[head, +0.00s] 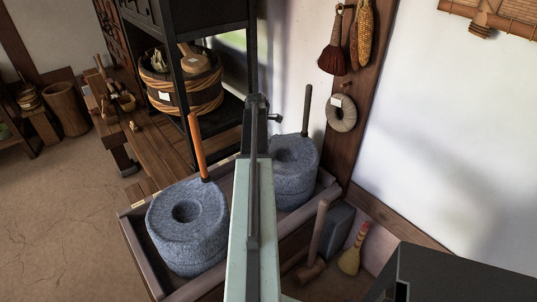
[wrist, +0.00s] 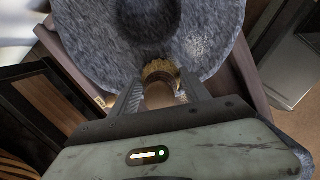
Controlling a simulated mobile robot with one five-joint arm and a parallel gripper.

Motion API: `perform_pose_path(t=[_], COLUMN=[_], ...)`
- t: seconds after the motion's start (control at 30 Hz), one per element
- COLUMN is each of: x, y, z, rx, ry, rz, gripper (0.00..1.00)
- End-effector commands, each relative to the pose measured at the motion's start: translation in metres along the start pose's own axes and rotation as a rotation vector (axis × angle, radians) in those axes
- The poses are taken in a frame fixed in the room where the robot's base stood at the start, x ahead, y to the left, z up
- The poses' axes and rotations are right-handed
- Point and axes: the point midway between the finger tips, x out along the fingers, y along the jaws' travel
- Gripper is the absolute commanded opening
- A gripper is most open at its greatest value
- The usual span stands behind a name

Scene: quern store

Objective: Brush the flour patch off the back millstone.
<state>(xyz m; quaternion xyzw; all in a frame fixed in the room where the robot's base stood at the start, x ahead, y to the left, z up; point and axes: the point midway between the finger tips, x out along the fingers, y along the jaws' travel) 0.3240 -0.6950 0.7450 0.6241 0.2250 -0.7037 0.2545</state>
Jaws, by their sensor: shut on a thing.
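The back millstone (head: 296,160) is a round grey stone with a central hole and a dark upright handle, partly hidden by my arm in the head view. In the wrist view a millstone (wrist: 90,35) fills the top; it seems to be the back one. A faint pale speckled patch, likely the flour (wrist: 200,42), lies right of its hole. My gripper (wrist: 160,90) is shut on a small brush (wrist: 160,70) with tan bristles, which reach over the stone's near edge. Whether the bristles touch the stone I cannot tell.
The front millstone (head: 187,222) with an orange handle stands in the same wooden tray (head: 137,248). A dark shelf (head: 181,85) holds a wooden tub (head: 180,100). A mallet (head: 316,250) and hand broom (head: 354,250) stand right of the tray. A wall post is close behind.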

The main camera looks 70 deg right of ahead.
Motion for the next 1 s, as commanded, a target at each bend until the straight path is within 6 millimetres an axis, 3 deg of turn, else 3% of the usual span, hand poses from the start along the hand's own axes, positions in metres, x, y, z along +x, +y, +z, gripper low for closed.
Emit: perform_pose_path(t=[0.3,0.8,1.0], x=[-0.003,-0.059,-0.060], y=[0.000,0.000,0.000], z=[0.000,0.007,0.007], rx=[0.000,0.000,0.000], ry=[-0.001,-0.001,-0.001], rz=[-0.001,-0.001,-0.001], gripper=[0.22,0.22,0.22])
